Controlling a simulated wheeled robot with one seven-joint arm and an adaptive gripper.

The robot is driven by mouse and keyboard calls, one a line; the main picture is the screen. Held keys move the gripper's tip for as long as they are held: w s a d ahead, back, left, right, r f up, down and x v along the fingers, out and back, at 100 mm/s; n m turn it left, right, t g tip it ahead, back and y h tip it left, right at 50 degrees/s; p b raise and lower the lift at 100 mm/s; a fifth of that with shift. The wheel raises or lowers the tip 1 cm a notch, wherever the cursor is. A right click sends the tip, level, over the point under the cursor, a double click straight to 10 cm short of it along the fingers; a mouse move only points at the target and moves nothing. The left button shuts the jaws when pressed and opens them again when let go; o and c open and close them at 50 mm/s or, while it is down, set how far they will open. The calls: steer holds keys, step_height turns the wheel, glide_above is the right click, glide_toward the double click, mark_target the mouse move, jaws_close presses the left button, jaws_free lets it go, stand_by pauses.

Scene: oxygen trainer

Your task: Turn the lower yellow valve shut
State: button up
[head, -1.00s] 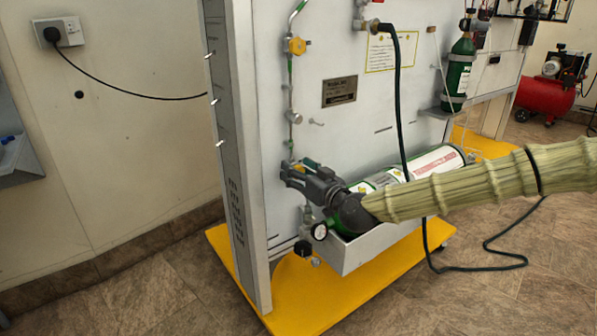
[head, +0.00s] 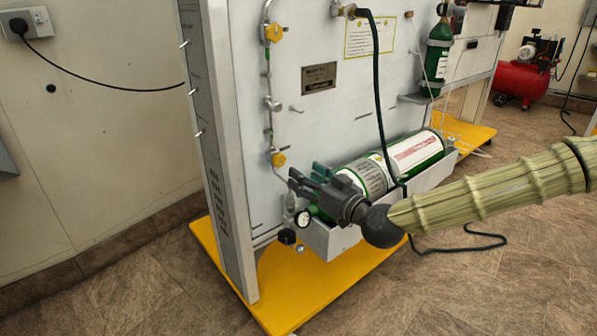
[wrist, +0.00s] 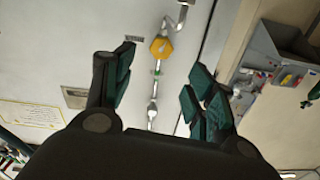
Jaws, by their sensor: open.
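The lower yellow valve (head: 278,159) sits on the thin vertical pipe at the left of the white panel. In the wrist view it (wrist: 161,46) shows between the fingers, beyond their tips. My gripper (head: 303,176) is open and empty, just right of and below the valve in the head view, apart from it. In the wrist view my gripper (wrist: 160,78) has its dark green finger pads spread wide. The valve faces the gripper; its exact handle angle is too small to tell. The upper yellow valve (head: 274,32) is higher on the same pipe.
A green and white cylinder (head: 415,152) lies in a white tray (head: 338,240) behind and below my gripper. A round gauge (head: 304,218) and a black knob (head: 287,237) sit below it. A dark hose (head: 377,90) hangs right of the pipe. The yellow base (head: 300,290) juts out at the floor.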

steer(key=shift+s+d, duration=0.15)
steer(key=shift+s, duration=0.1)
